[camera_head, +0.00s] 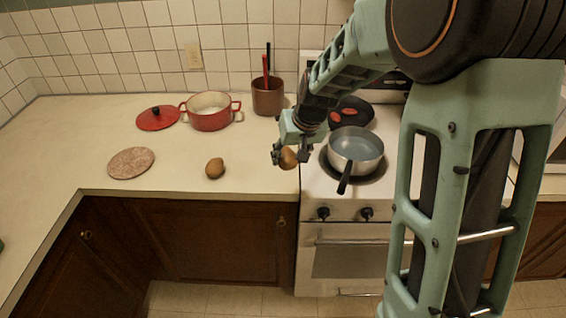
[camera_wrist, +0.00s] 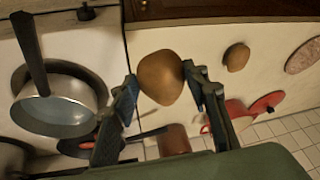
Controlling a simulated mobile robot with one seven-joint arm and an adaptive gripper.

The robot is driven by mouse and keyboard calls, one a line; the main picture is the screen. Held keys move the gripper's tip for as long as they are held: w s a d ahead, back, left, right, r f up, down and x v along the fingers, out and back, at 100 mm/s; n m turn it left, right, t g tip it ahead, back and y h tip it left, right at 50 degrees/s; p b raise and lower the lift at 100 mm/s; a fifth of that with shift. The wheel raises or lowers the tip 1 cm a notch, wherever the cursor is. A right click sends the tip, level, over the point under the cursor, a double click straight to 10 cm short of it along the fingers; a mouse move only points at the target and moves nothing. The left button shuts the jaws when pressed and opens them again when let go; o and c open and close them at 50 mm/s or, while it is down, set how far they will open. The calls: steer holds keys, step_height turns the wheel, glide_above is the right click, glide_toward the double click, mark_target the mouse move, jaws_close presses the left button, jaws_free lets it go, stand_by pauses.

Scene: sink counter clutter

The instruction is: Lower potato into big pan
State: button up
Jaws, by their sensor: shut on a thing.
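My gripper (camera_head: 283,156) is shut on a brown potato (camera_head: 289,158) and holds it over the counter's right edge, just left of the stove. In the wrist view the potato (camera_wrist: 161,77) sits between both fingertips. A grey metal pan (camera_head: 355,151) with a dark handle toward the front stands on the front burner, to the right of my gripper. The pan also shows at the left of the wrist view (camera_wrist: 62,117) and looks empty. A second potato (camera_head: 215,168) lies on the counter. A smaller dark pan (camera_head: 352,113) with red items sits on the rear burner.
A red pot (camera_head: 209,111), its red lid (camera_head: 158,118) and a brown utensil holder (camera_head: 267,96) stand at the back of the counter. A round speckled trivet (camera_head: 131,162) lies at the left. The counter between is mostly clear.

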steer(key=w+d+r, duration=0.2)
steer(key=w+d, duration=0.6)
steer(key=d, duration=0.2)
steer(key=w+d+r, duration=0.2)
steer(key=w+d, duration=0.6)
steer(key=d, duration=0.2)
steer(key=shift+w+d+r, duration=0.15)
steer(key=shift+d, duration=0.2)
steer(key=shift+w, duration=0.1)
steer(key=shift+w+a, duration=0.15)
steer(key=shift+w, duration=0.1)
step_height(320, 180, down, 11)
steer(key=b, duration=0.7)
stand_by(1.1)
steer(key=shift+f+b, duration=1.55)
steer(key=shift+f, duration=0.3)
stand_by(1.2)
